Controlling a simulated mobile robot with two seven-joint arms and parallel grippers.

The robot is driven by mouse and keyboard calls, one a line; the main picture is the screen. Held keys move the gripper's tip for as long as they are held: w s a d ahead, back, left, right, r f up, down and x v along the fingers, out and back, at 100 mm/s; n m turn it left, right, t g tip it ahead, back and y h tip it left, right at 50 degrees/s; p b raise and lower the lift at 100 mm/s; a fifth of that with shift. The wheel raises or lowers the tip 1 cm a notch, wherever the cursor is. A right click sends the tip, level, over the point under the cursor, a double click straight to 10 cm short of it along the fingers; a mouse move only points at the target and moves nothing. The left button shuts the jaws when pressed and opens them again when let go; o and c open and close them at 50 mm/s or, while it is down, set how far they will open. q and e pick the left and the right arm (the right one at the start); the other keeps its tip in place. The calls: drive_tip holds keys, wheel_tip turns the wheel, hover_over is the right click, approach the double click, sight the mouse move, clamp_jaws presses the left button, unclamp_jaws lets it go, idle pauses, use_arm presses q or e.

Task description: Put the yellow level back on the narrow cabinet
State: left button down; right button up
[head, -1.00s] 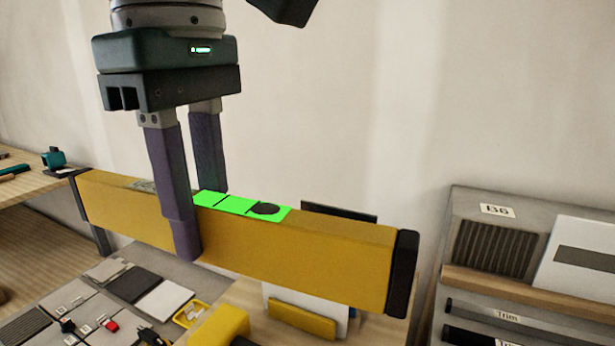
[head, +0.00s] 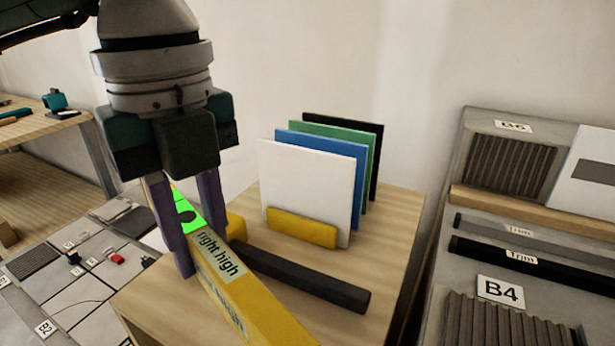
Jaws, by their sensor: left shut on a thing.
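The yellow level (head: 262,308) is held by my left gripper (head: 200,250), which is shut on it with one finger on each side. The level runs from the gripper toward the bottom of the head view, where its near end is cut off. It has a green vial window and a "right high" label. It overlaps the left part of the wooden top of the narrow cabinet (head: 395,215); I cannot tell whether it touches that top. My right gripper is not in view.
A black bar (head: 305,280) with a yellow block at its far end lies on the cabinet top beside the level. Behind it, white, blue, green and black panels stand by a yellow holder (head: 302,228). A grey rack (head: 470,240) with trim stands right. The top's right side is clear.

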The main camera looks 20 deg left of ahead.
use_arm(q)
drive_tip(key=n, duration=0.1)
drive_tip(key=f+n, duration=0.2)
drive_tip(key=n, duration=0.1)
drive_tip(key=shift+s+a+f+b, duration=0.15)
drive_tip(key=shift+a+b, duration=0.1)
drive_tip(key=shift+b, duration=0.15)
drive_tip(key=b, duration=0.6)
hover_over(221, 338)
wheel_tip(221, 338, down, 7)
drive_tip(key=shift+r, duration=0.2)
drive_tip(key=shift+f+b, duration=0.6)
drive_tip(key=shift+f, duration=0.25)
drive_tip(key=shift+f, duration=0.25)
drive_tip(key=c, duration=0.6)
unclamp_jaws()
drive_tip(key=shift+r, duration=0.1)
